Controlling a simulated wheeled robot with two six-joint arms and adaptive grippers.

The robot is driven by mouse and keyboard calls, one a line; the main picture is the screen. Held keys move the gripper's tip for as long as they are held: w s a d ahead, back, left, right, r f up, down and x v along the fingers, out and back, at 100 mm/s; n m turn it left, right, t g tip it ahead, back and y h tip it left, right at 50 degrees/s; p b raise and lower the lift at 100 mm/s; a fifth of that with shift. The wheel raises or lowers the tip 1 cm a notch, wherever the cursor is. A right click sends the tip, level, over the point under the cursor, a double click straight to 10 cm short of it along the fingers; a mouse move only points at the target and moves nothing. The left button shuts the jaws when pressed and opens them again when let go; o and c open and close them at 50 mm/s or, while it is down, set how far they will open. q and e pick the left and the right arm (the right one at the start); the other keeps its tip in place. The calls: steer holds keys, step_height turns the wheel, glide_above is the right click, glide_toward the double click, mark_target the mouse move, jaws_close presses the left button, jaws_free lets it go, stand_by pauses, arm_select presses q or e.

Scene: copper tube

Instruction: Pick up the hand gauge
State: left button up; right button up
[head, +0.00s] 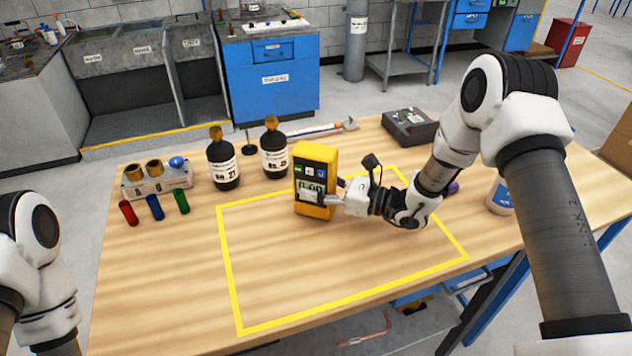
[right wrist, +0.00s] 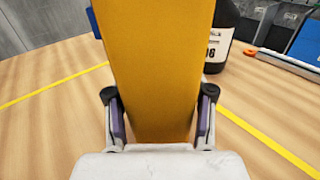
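The hand gauge is a yellow handheld box (head: 325,161) with a dark panel and a green display. It stands upright near the back left of the yellow-outlined area on the wooden table. In the right wrist view, the gauge (right wrist: 160,60) fills the middle. My right gripper (head: 328,192) reaches in from the right with one finger on each side of the gauge's lower part. In the right wrist view, the gripper's (right wrist: 160,110) fingers are spread and no clear squeeze shows. My left arm shows at the left edge, but its gripper is out of view.
A holder (head: 157,184) and red, blue and green cylinders (head: 154,207) are at the left. A dark box (head: 409,127) and a white container (head: 499,197) are at the right. The outlined area's front is clear.

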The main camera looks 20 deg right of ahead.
mark_target(317, 150)
jaws_close()
steer(key=shift+r, duration=0.3)
step_height(317, 150, up, 10)
steer(key=shift+f+b, duration=0.25)
steer(key=shift+b, duration=0.2)
steer(key=shift+s+d+f+b, duration=0.1)
steer(key=shift+f+b, duration=0.05)
steer(key=shift+b, duration=0.15)
